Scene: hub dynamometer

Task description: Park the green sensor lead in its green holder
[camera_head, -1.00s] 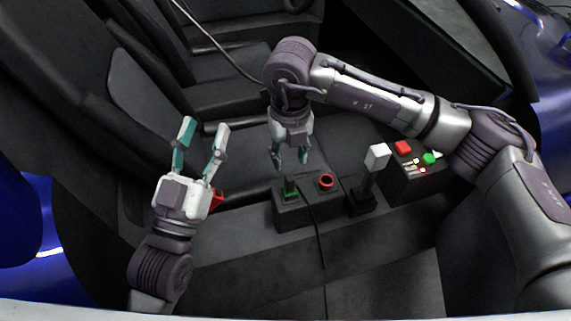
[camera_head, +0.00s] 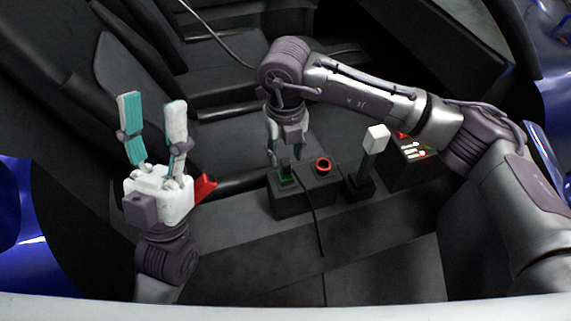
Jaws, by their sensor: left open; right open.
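The green sensor lead (camera_head: 286,170) stands upright at the green holder (camera_head: 288,181) on the left of a black box; whether it is fully seated I cannot tell. My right gripper (camera_head: 284,158) points down right over the lead, open, its fingers on either side of the lead's top. Whether they touch it is unclear. My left gripper (camera_head: 152,103) is open and empty at the left, fingers pointing up, well away from the lead.
A red ring holder (camera_head: 323,166) sits beside the green one, with a black cable (camera_head: 318,225) hanging over the front. A white-topped lever (camera_head: 376,140) and a button box (camera_head: 410,168) stand to the right. A red part (camera_head: 204,187) is by my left gripper.

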